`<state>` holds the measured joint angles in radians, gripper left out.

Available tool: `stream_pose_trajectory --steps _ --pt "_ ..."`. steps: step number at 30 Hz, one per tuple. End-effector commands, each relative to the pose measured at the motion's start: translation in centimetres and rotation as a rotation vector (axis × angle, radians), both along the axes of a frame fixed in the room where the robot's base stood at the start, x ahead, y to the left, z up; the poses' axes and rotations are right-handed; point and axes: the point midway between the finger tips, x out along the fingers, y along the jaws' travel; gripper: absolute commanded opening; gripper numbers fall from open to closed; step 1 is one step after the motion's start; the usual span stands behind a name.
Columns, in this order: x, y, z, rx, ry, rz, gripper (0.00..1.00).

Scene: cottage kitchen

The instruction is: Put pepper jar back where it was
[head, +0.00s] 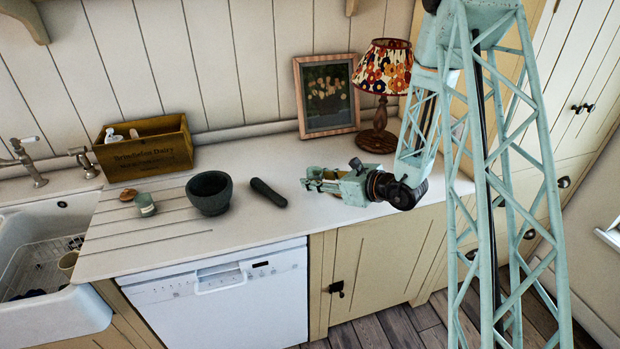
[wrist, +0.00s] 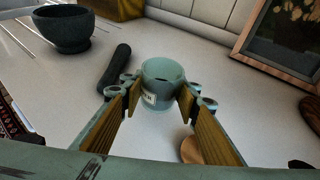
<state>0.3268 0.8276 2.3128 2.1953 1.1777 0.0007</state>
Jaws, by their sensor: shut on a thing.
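My gripper (head: 312,182) is low over the counter, to the right of the pestle, with its fingers pointing left. In the wrist view its wood-lined fingers are shut on a small grey-green jar (wrist: 161,86) with a pale label. The label is too small to read in full. The jar looks upright and open at the top. I cannot tell whether its base touches the counter. In the head view the held jar is hard to make out among the fingers. A similar labelled jar (head: 145,205) stands left of the mortar beside a round wooden lid (head: 128,194).
A dark mortar (head: 209,193) and pestle (head: 268,192) are on the white counter (head: 245,235). A wooden disc (wrist: 190,150) lies near my right finger. A wooden crate (head: 145,152), picture frame (head: 326,95) and lamp (head: 383,72) stand along the wall. The sink (head: 50,285) is far left.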

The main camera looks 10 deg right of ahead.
Motion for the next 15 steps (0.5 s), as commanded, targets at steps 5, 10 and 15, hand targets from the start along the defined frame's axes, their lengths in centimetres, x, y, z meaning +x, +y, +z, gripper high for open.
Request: stream_pose_trajectory --steps 5,10,15 --pt "3.0 0.0 -0.3 0.000 -0.001 0.000 0.18" --pt "5.2 0.0 -0.5 -0.001 -0.001 0.000 0.18" --pt "6.3 0.0 -0.6 0.000 0.000 -0.001 0.18"
